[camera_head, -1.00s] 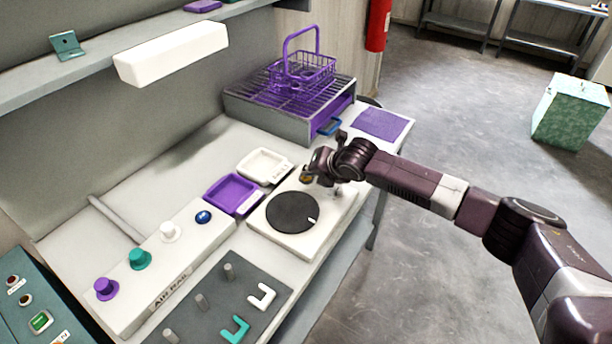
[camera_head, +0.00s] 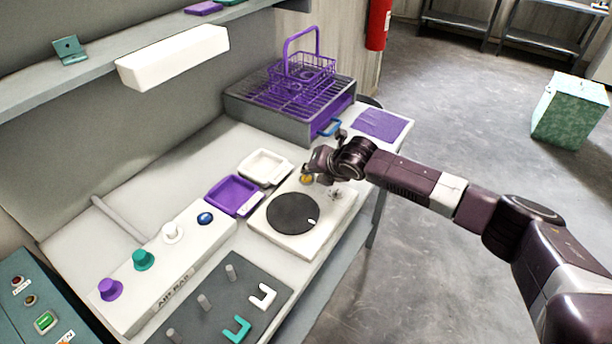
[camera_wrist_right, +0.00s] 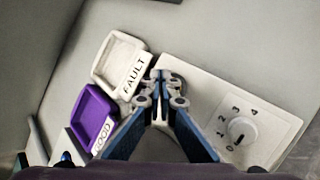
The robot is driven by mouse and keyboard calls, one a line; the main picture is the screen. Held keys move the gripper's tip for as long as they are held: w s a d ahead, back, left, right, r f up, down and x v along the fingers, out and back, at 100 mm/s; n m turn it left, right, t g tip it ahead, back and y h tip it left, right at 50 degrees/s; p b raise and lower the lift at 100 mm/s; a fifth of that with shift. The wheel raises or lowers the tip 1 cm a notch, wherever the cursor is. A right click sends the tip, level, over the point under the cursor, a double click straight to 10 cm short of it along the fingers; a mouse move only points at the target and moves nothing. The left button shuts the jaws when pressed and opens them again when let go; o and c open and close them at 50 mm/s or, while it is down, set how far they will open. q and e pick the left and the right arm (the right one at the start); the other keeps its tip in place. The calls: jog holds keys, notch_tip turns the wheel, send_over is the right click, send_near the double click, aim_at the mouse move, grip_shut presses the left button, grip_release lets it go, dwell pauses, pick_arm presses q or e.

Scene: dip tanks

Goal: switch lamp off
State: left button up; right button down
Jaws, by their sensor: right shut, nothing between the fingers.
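A long white lamp-like box (camera_head: 172,58) sits at the front of the wall shelf; I cannot tell if it is lit. A pale unit (camera_head: 262,228) on the bench has a dark round plate (camera_head: 292,212) and a small knob (camera_head: 335,194). In the right wrist view the knob (camera_wrist_right: 240,130) sits by a 0 to 4 scale, its white line seemingly near 0. My right gripper (camera_head: 308,174) is shut and empty over the unit's far end, by a small yellow part (camera_head: 306,180). The right wrist view shows its fingertips (camera_wrist_right: 162,80) together, left of the knob. My left gripper is not visible.
A purple tray (camera_head: 218,204) and a white tray (camera_head: 247,172), labelled GOOD and FAULT, lie beside the unit. A purple basket (camera_head: 312,62) stands on a grey rack behind. A box (camera_head: 190,246) with coloured knobs and a pegged board (camera_head: 262,277) are nearer.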

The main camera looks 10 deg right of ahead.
aim_at(308, 179)
notch_tip(308, 179, up, 6)
jog(key=p, duration=0.4)
jog(key=shift+f+p, duration=0.15)
jog(key=shift+p, duration=0.2)
jog(key=shift+f, duration=0.1)
